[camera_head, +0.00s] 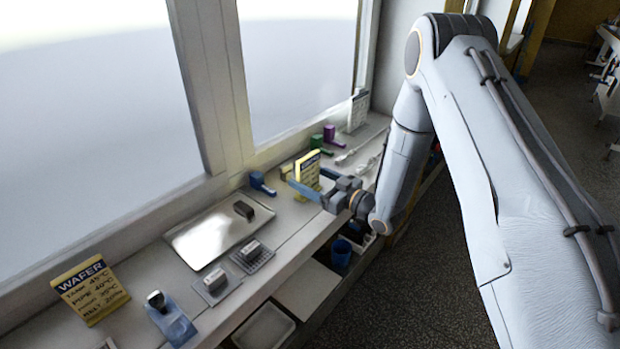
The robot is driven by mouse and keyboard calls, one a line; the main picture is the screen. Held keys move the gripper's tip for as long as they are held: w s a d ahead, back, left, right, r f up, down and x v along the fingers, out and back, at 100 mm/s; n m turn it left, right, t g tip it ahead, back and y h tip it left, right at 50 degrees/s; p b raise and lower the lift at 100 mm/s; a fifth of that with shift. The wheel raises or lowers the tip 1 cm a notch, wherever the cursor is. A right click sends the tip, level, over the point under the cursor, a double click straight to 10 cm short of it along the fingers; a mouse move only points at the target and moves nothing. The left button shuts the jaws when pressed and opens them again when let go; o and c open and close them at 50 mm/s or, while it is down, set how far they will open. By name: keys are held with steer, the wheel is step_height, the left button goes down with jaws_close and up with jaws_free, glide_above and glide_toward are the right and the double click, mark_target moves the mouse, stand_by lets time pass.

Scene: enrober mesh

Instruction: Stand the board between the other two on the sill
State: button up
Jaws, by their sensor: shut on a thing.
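A second yellow board, headed WAFER (88,290), stands leaning back at the near left end of the sill. A pale board (357,110) stands at the far end by the window frame. The held board is between these two along the sill.
A silver tray (205,238) with a dark brown block (244,210) lies between the WAFER board and my gripper. A blue object (260,183) sits just left of the held board. Green (316,142) and purple (330,134) items stand beyond it. Small grey racks (252,256) line the front edge.

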steer(key=shift+f, duration=0.1)
steer(key=o, duration=1.2)
